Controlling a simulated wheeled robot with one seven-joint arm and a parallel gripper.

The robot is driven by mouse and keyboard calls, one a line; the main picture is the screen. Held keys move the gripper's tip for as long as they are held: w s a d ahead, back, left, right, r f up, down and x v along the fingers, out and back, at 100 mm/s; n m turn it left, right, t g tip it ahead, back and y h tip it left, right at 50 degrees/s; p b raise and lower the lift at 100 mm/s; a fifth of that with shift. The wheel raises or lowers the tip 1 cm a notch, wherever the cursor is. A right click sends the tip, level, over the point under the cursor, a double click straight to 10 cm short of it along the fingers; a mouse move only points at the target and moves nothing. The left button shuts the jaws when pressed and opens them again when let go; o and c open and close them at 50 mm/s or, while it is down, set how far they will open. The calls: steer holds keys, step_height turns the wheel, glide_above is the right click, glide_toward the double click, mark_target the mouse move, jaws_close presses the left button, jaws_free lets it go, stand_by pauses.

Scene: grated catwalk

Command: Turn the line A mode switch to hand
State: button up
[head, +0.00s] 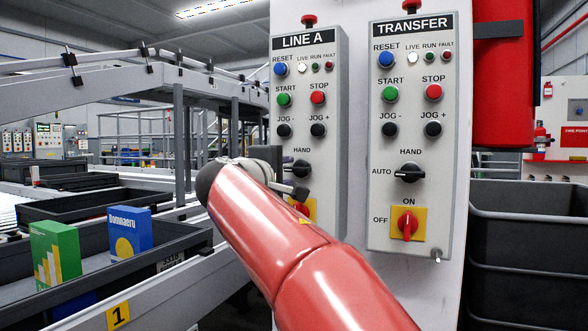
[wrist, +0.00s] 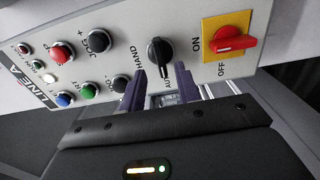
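The LINE A panel (head: 327,225) stands upright left of the TRANSFER panel. Its mode switch (head: 303,168) is a black knob below the JOG buttons, with HAND marked above it; my gripper (head: 293,182) partly covers this area in the head view. In the wrist view, the mode switch (wrist: 159,50) shows clearly, its handle pointing toward AUTO rather than HAND. My gripper (wrist: 159,70) is open there, its fingertips on either side of the handle's near end, with gaps visible. Whether the fingertips touch the panel cannot be told.
A red ON/OFF switch on a yellow plate (wrist: 227,42) sits beside the mode switch. The TRANSFER panel (head: 412,150) has a similar black knob (head: 410,173). A conveyor with a dark tray (head: 180,242) and boxes is at left; black crates (head: 528,235) stand at right.

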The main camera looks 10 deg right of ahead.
mark_target(295, 170)
steer(key=p+x, duration=0.1)
steer(key=x, duration=0.4)
steer(key=shift+c, duration=0.2)
jaws_close()
